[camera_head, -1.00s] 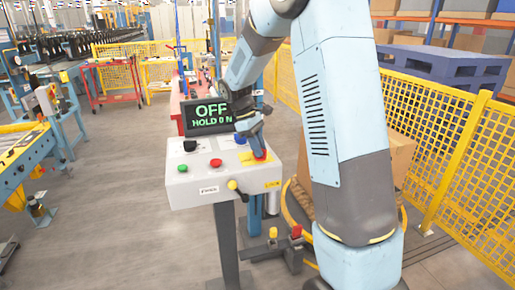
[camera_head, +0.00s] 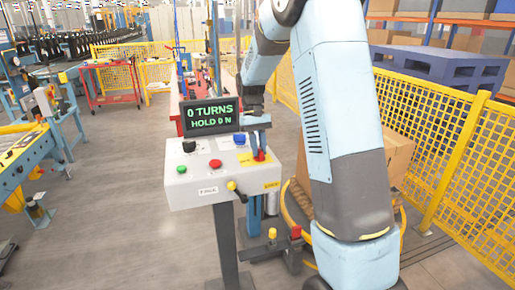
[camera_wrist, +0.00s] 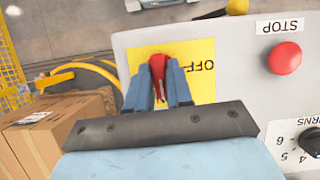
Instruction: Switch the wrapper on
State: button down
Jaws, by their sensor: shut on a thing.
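The wrapper's grey control box (camera_head: 200,189) stands on a post, with a small display (camera_head: 211,116) behind it reading "0 TURNS" and "HOLD 0 N". A red switch handle (camera_wrist: 158,68) sits on a yellow plate (camera_wrist: 201,82) marked "OFF" in the wrist view; other lettering on the plate is hidden. My gripper (camera_wrist: 159,88) is shut on the red handle, one finger on each side. In the head view my gripper (camera_head: 259,150) is at the box's right side, over the handle.
The box also bears a green button (camera_head: 181,169), a red stop button (camera_wrist: 285,58), a black knob (camera_head: 189,146), a blue button (camera_head: 239,138) and a yellow-tipped lever (camera_head: 232,186). Right of it stand a cardboard box (camera_head: 398,158) and a yellow mesh fence (camera_head: 440,150).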

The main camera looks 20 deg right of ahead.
jog(key=shift+m, duration=0.4)
jog(key=c, duration=1.1)
grip_release()
jog(key=v, duration=1.3)
jog(key=shift+w+d+r, duration=0.15)
jog(key=shift+r, duration=0.1)
